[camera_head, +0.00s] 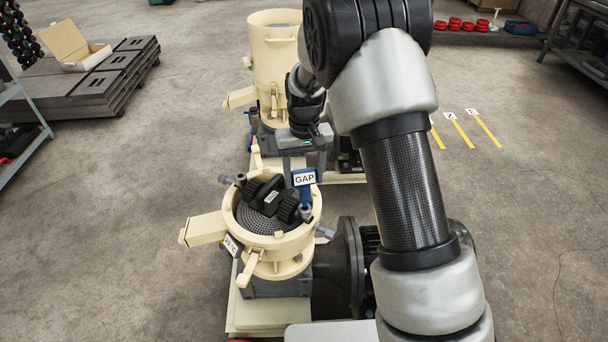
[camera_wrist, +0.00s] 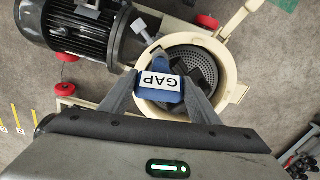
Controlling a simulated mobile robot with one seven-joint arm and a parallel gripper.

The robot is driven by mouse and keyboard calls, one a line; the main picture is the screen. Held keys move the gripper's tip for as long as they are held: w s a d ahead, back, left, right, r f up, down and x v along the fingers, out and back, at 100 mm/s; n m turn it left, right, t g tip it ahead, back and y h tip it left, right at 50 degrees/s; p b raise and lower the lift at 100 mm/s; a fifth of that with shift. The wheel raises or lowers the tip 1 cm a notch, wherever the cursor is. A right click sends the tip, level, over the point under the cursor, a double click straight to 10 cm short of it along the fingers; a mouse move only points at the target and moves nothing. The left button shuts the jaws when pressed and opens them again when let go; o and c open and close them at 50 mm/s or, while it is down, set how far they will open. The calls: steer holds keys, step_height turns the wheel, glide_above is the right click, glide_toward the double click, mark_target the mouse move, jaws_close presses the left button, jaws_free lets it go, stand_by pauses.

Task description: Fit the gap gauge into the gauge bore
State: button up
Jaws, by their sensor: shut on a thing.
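The gap gauge (camera_head: 305,194) is a blue piece with a white label reading GAP. My gripper (camera_head: 305,172) is shut on it and holds it at the right rim of the near cream pellet mill (camera_head: 275,243). In the wrist view the gauge (camera_wrist: 161,92) sits between my two fingers (camera_wrist: 160,100), over the mill's rim. The gauge's lower end meets a small grey fitting at the rim in the head view. I cannot tell whether it is in the gauge bore, which I cannot make out.
Black rollers (camera_head: 268,196) sit on the perforated die (camera_head: 258,222) inside the mill. A motor (camera_head: 368,250) stands to its right. A second cream mill (camera_head: 274,60) stands behind. A pallet stack (camera_head: 95,80) and open box (camera_head: 75,45) are at back left. The floor at left is clear.

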mark_target(304, 184)
steer(key=shift+f+b, duration=0.85)
steer(key=shift+f, duration=0.75)
stand_by(2.6)
steer(key=o, duration=2.1)
steer(key=shift+r+p, duration=2.3)
steer(key=shift+r, duration=1.2)
